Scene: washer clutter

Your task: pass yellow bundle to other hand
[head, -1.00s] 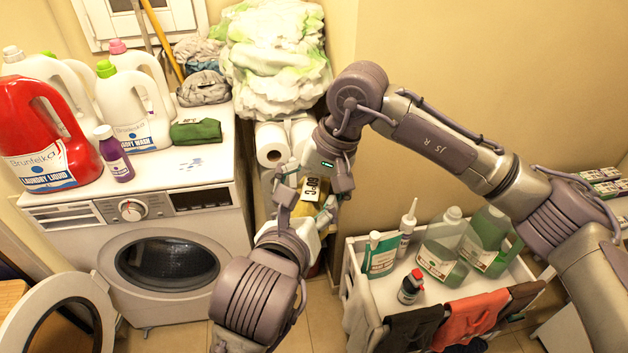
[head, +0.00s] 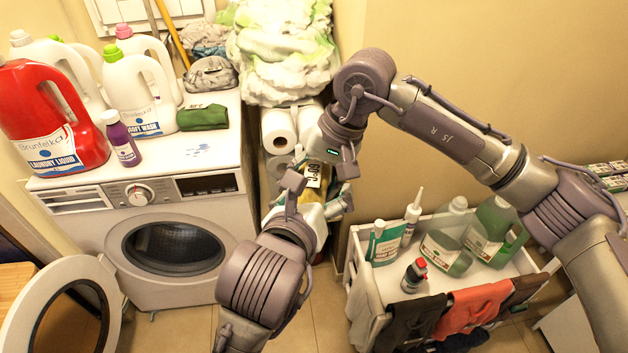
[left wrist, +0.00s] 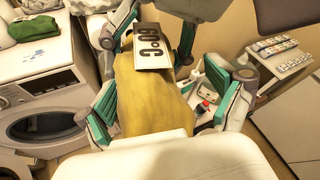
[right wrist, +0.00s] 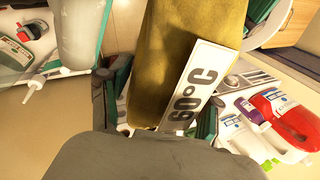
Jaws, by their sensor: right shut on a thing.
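The yellow bundle (head: 319,198) with a white "60°C" tag (head: 313,176) is held in the air between my two hands, in front of the gap right of the washer. My right gripper (right wrist: 160,105) is shut on the bundle near the tag; the bundle fills the right wrist view's centre (right wrist: 185,55). My left gripper (left wrist: 170,105) has its fingers on either side of the bundle (left wrist: 155,100). A gap shows between the bundle and the right-hand finger in the left wrist view, so it looks open. In the head view, the hands partly hide the bundle.
The washer (head: 170,190) with bottles and a green folded cloth (head: 202,117) on top stands left, its round door open. A white cart (head: 480,285) with cleaning bottles and hanging cloths stands right. Paper rolls (head: 279,130) and stacked diapers (head: 285,50) are behind the hands.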

